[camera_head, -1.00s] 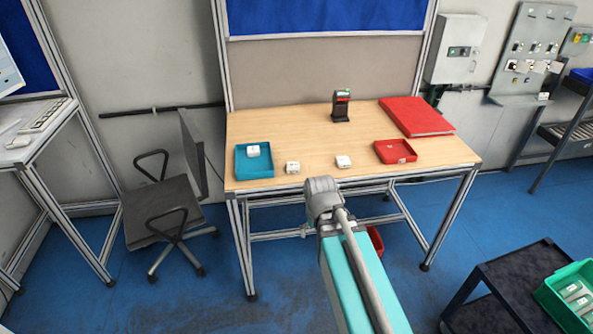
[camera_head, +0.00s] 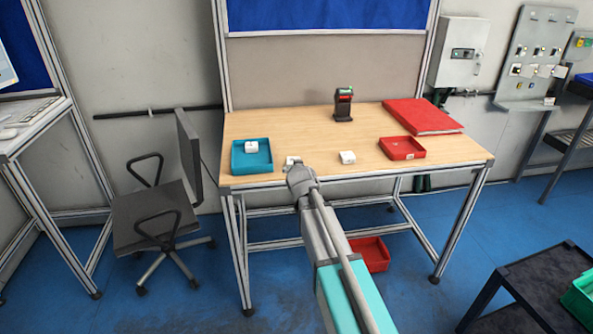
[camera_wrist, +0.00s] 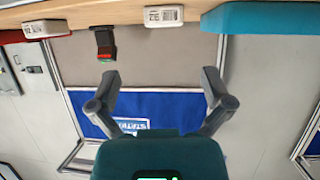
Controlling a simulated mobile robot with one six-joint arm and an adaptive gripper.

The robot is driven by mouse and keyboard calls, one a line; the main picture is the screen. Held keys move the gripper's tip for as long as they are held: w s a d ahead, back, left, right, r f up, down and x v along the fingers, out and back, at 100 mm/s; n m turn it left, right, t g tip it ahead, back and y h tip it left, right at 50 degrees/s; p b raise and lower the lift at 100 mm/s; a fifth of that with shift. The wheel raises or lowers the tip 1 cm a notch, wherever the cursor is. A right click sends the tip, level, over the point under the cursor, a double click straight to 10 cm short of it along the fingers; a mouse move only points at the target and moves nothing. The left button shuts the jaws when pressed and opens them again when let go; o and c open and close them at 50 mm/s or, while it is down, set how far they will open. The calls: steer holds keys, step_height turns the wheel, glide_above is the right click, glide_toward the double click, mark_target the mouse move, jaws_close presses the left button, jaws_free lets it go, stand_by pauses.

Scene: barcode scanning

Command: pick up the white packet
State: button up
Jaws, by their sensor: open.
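Three small white packets show in the head view. One packet (camera_head: 251,147) is in the blue tray (camera_head: 238,165), and another (camera_head: 347,157) stands on bare wood right of centre. A third packet (camera_head: 292,160) is at the front edge, partly hidden behind my arm's end. In the wrist view, which is upside down, two white packets (camera_wrist: 163,15) (camera_wrist: 46,28) are on the table. My gripper (camera_wrist: 161,78) is open and empty, its fingers spread, apart from both. Its fingertips are hidden in the head view.
A scanner (camera_head: 343,104) stands at the back of the wooden table (camera_head: 290,125). A red tray (camera_head: 402,148) and red folder (camera_head: 422,117) are at the right. A red bin (camera_head: 370,253) is on the floor below. A chair (camera_head: 150,215) stands left. The table's middle is clear.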

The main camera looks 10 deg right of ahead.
steer(key=shift+w+r, duration=0.1)
steer(key=shift+w, duration=0.1)
steer(key=b+x, duration=0.3)
steer(key=x, duration=0.4)
steer(key=shift+w+a, duration=0.1)
steer(key=shift+w, duration=0.2)
steer(key=shift+w+f, duration=0.3)
steer(key=shift+w, duration=0.15)
steer(key=shift+a+b+x, duration=0.15)
steer(key=shift+b+x, duration=0.4)
steer(key=shift+x, duration=0.75)
steer(key=shift+a+b+x, duration=0.1)
steer(key=shift+b+x, duration=0.4)
steer(key=shift+x, duration=0.8)
steer(key=shift+w+d+r, duration=0.1)
steer(key=shift+d+r, duration=0.05)
steer(key=c, duration=1.1)
